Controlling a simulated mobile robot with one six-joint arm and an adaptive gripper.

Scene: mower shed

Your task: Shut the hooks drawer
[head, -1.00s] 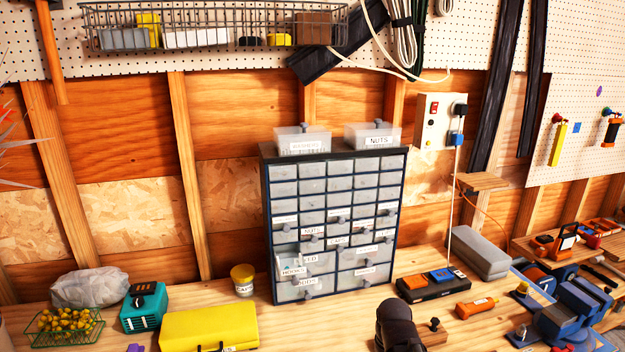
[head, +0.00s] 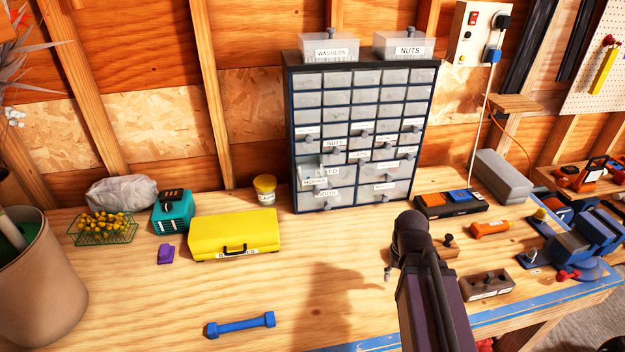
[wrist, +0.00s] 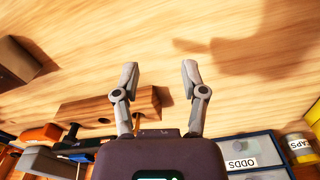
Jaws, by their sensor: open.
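The drawer cabinet (head: 288,130) stands upright against the back wall, with a dark frame and pale drawers. The drawer labelled HOOKS (head: 313,182) is low on its left side. Its front seems to stand out from the drawers around it, but how far is hard to tell. In the wrist view the drawer labelled ODDS (wrist: 245,150) shows at the lower right; the HOOKS label does not show there. My gripper (wrist: 159,72) is open and empty above the bench. In the head view my arm hangs right of and in front of the cabinet and mostly hides the gripper.
A yellow case (head: 235,232) and a yellow-lidded jar (head: 265,188) stand left of the cabinet. A dark tray (head: 450,205), an orange tool (head: 490,228) and a wooden block (wrist: 145,98) lie to the right. A blue dumbbell-shaped piece (head: 240,324) lies in front. The bench before the cabinet is clear.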

